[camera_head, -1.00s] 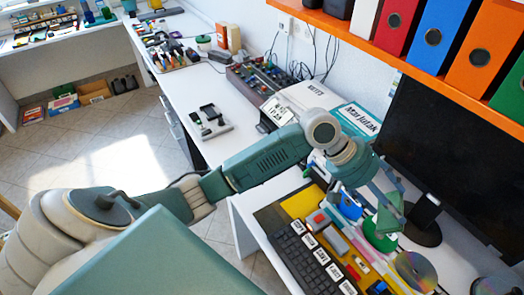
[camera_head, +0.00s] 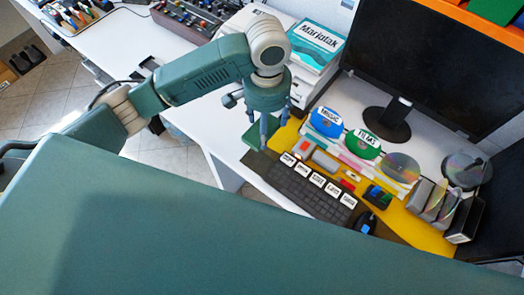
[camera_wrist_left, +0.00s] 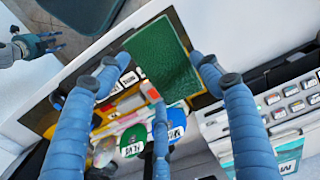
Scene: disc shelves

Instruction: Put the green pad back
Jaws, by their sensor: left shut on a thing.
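The green pad (camera_head: 254,138) is a flat green block. It shows as a rectangle in the left wrist view (camera_wrist_left: 160,62), between the blue fingers. My left gripper (camera_head: 266,126) is shut on the pad, pointing down by the left end of the keyboard. I cannot tell whether the pad touches the desk. A blue disc (camera_head: 327,122) and a green disc (camera_head: 362,144), both with white labels, stand behind the keyboard. In the left wrist view my right gripper (camera_wrist_left: 52,44) is at the upper left, fingers spread and empty.
The keyboard (camera_head: 310,190), mouse (camera_head: 365,222) and yellow mat (camera_head: 405,221) fill the front of the desk. Clear discs (camera_head: 402,168) and grey upright holders (camera_head: 437,203) stand right. The monitor (camera_head: 430,60) rises behind. White desk surface (camera_head: 205,122) is bare to the left.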

